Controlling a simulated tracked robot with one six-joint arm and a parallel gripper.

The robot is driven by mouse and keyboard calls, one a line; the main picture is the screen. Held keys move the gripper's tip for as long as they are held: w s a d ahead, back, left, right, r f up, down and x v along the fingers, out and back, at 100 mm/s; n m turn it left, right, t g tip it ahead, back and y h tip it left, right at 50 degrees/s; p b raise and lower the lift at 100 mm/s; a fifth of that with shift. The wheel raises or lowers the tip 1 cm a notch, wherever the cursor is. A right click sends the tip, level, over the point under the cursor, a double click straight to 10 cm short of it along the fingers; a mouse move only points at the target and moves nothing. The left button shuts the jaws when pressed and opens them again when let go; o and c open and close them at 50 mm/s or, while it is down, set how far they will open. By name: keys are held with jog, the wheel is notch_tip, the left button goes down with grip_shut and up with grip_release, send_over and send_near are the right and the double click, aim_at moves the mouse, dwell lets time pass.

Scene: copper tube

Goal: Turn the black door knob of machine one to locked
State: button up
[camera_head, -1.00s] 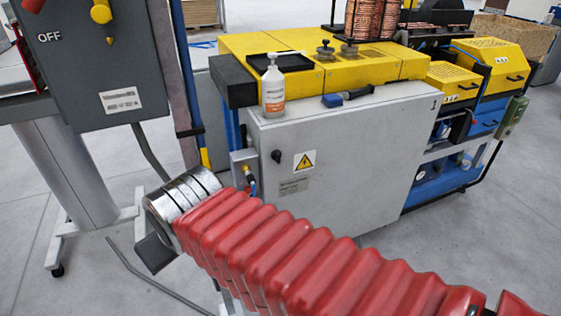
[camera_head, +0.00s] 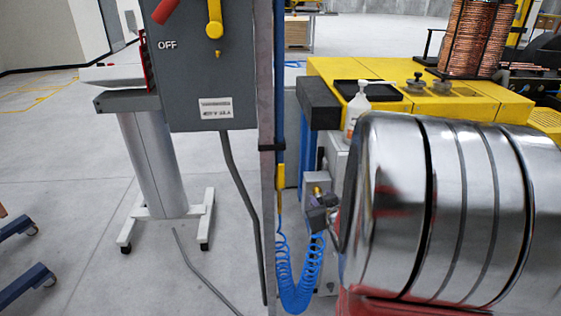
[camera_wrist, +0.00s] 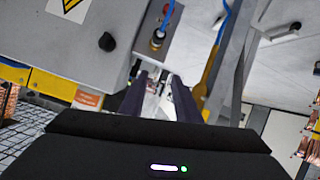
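The black door knob (camera_wrist: 107,41) shows in the wrist view on the grey cabinet door (camera_wrist: 70,45) of the machine, near its edge and a yellow warning sign. My gripper (camera_wrist: 160,80) has its two dark fingers apart, with nothing seen between them. It lies to the right of and below the knob in the wrist view, and is not touching it. In the head view my silver arm link hides the knob and most of the door; dark finger ends (camera_head: 320,215) show beside the link, near the air fitting.
A brass air fitting (camera_wrist: 157,40) and a blue coiled hose (camera_head: 297,275) are close to my gripper. A grey post (camera_head: 266,170) and a grey switch box (camera_head: 205,75) stand to the left. A white pump bottle (camera_head: 357,108) stands by the yellow machine top (camera_head: 410,105).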

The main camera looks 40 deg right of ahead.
jog(key=s+d+f+m+t+h, duration=0.2)
jog(key=s+d+f+t, duration=0.2)
jog(key=s+d, duration=0.4)
jog(key=s, duration=0.3)
jog(key=shift+s+d+m, duration=0.15)
jog(key=shift+m, duration=0.25)
jog(key=shift+f, duration=0.1)
jog(key=x, duration=1.3)
jog(key=shift+w+d, duration=0.3)
jog(key=shift+c, duration=0.3)
grip_shut()
